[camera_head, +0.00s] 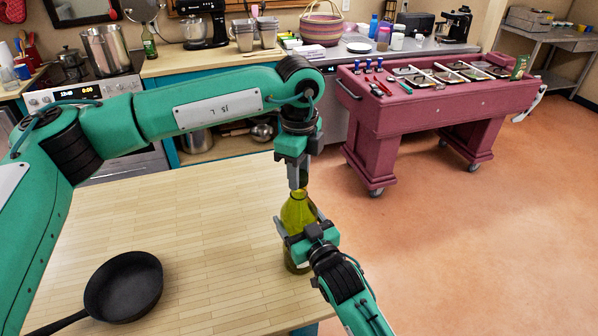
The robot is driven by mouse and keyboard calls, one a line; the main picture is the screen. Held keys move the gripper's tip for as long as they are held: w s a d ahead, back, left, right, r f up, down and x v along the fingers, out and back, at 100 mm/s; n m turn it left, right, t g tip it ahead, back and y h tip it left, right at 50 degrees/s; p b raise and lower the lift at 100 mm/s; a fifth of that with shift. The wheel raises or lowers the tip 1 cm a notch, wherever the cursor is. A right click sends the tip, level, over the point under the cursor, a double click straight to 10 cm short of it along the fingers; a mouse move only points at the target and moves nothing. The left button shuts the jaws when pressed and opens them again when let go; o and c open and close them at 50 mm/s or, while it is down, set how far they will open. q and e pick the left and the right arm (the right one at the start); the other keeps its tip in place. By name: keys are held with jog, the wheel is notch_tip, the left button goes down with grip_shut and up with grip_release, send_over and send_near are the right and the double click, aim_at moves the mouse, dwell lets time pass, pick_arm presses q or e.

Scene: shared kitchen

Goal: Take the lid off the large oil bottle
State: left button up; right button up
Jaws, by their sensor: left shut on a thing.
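The large oil bottle (297,212), yellow-green glass, stands upright at the right edge of the wooden table. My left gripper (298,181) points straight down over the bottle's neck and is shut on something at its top. That is most likely the lid, which the fingers hide. I cannot tell whether the lid still touches the neck. My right gripper (298,226) reaches in from the lower right, with a finger on either side of the bottle's body. I cannot tell whether both fingers press on the glass. The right gripper hides part of the lower bottle.
A black frying pan (124,287) lies on the wooden table (190,235) at the front left. The table between pan and bottle is clear. A maroon cart (440,108) with trays stands behind at right. A counter (225,58) with kitchenware runs along the back. Open floor lies right.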

pick_arm(q)
jog(key=shift+r, duration=1.8)
pick_arm(e)
jog(key=o, duration=2)
jog(key=shift+c, duration=0.2)
